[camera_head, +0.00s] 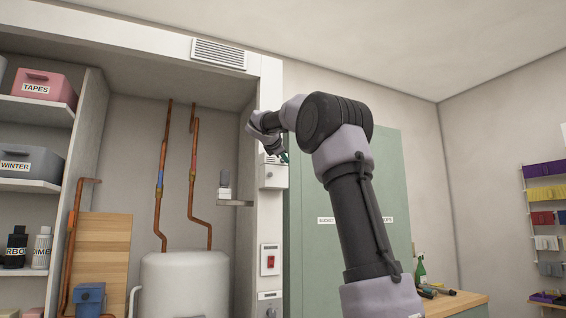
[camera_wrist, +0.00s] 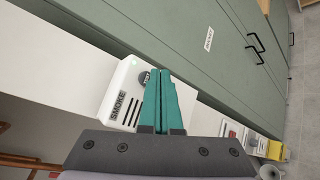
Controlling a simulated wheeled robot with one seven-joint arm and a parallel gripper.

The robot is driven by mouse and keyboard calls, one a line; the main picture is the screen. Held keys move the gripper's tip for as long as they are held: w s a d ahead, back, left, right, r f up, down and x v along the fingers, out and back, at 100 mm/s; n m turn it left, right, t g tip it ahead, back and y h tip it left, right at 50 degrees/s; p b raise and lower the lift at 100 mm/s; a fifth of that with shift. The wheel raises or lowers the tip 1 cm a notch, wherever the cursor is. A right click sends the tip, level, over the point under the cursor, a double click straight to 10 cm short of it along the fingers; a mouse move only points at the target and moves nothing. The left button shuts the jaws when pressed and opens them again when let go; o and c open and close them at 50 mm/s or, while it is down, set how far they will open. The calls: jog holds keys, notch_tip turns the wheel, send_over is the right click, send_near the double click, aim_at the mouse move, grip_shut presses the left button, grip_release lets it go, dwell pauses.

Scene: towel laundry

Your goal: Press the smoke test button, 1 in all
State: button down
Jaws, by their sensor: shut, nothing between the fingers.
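The smoke unit (camera_wrist: 120,96) is a white box marked SMOKE, with dark slots and a small green light, in the wrist view. Its round grey test button (camera_wrist: 144,79) is partly hidden behind my fingertips. My gripper (camera_wrist: 154,70) has teal fingers held together with nothing between them. Its tips overlap the right side of the button in the picture; I cannot tell whether they touch it. In the head view my gripper (camera_head: 285,158) is at the white post, by the top of a white box (camera_head: 273,177) that appears to be the smoke unit.
A red switch (camera_head: 270,260) sits lower on the same post. A green cabinet door (camera_head: 305,240) stands to the right, partly behind my arm. A white tank (camera_head: 185,280) with copper pipes and shelves with bins (camera_head: 45,88) are to the left.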

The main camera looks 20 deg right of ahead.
jog(key=shift+w, duration=0.15)
dwell(0.5)
jog(key=shift+w, duration=0.25)
jog(key=shift+w, duration=0.4)
dwell(0.6)
jog(key=shift+s, duration=0.8)
jog(key=shift+s+d, duration=0.1)
jog(key=shift+s, duration=2.4)
